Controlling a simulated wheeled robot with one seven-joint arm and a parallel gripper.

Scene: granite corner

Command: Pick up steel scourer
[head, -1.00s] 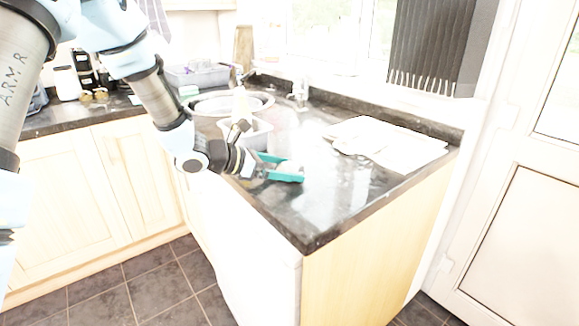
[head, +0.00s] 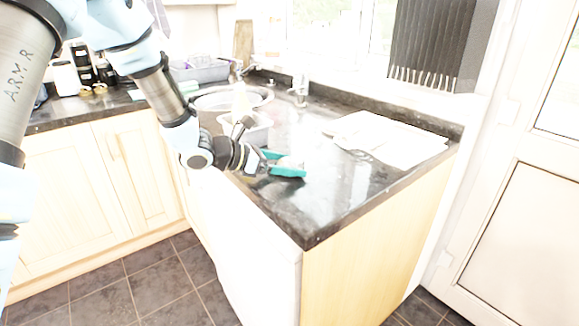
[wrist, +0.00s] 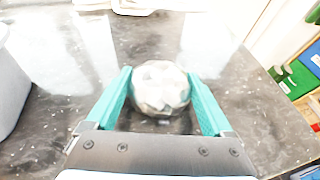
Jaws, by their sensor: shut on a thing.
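The steel scourer (wrist: 160,88) is a pale grey, rounded, faceted lump in the wrist view. It sits between the two teal fingers of my gripper (wrist: 160,92), which are shut on it from both sides. In the head view my gripper (head: 285,165) is low over the dark worktop near its front edge. There the scourer (head: 291,162) shows only as a small pale patch between the fingers. I cannot tell whether it touches the worktop or is just above it.
The granite worktop (head: 320,205) is clear towards its front corner. A grey tub (head: 258,134) stands just behind my gripper, with a round basin (head: 215,101) beyond it. White papers (head: 390,140) lie to the right. A tap (head: 300,90) stands at the back.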

